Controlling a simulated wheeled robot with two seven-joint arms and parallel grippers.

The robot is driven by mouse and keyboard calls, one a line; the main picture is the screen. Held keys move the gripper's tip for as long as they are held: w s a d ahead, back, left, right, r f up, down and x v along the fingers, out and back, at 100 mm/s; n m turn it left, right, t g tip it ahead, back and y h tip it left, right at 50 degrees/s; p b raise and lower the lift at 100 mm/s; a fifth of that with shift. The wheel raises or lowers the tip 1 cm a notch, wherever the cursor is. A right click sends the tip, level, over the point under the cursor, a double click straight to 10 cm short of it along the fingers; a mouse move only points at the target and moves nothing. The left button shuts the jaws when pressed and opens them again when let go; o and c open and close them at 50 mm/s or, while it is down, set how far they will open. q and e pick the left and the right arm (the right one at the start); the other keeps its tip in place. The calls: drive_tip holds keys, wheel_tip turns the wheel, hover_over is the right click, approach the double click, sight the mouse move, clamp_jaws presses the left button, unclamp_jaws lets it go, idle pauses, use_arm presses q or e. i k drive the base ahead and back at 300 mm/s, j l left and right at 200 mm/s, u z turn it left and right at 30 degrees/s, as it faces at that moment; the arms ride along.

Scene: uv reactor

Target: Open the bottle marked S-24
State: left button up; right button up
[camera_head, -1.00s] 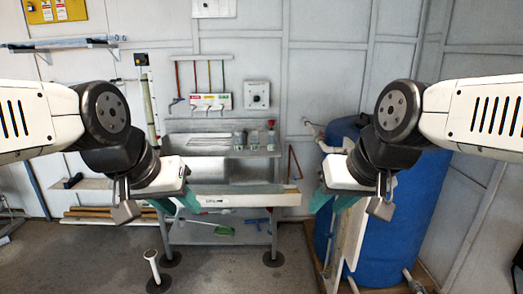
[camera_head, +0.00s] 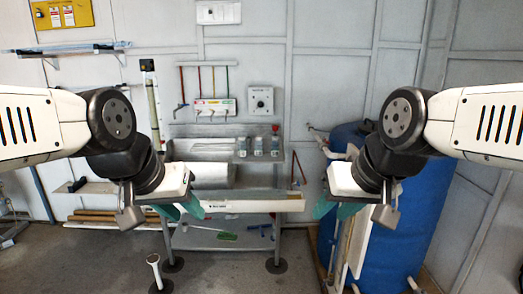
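The marks are too small to read, so I cannot tell which is S-24. My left gripper (camera_head: 188,214) hangs in front of the unit's left part, its teal fingers apart and empty. My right gripper (camera_head: 332,214) hangs in front of the blue barrel's left side, its teal fingers also apart and empty. Neither touches a bottle.
The metal sink unit (camera_head: 245,181) stands against the wall, with a pale front rail (camera_head: 250,205). A blue barrel (camera_head: 405,220) with pipes stands at the right. A white post (camera_head: 154,266) rises from the floor at the left. The space between my grippers is clear.

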sight(258, 144)
drive_tip(key=i+j+z, duration=0.15)
drive_tip(key=z, duration=0.4)
drive_tip(key=i+j+z, duration=0.3)
drive_tip(key=j, duration=0.35)
drive_tip(key=i+j+z, duration=0.15)
drive_tip(key=j, duration=0.25)
drive_tip(key=i+j+z, duration=0.1)
drive_tip(key=i+j, duration=0.15)
drive_tip(key=j, duration=0.15)
drive_tip(key=i+j, duration=0.15)
drive_tip(key=j, duration=0.25)
drive_tip(key=i+j, duration=0.15)
drive_tip(key=j, duration=0.25)
drive_tip(key=i+j, duration=0.15)
drive_tip(key=j, duration=0.25)
drive_tip(key=i+j+z, duration=0.1)
drive_tip(key=j, duration=0.3)
drive_tip(key=i+j, duration=0.15)
drive_tip(key=j, duration=0.25)
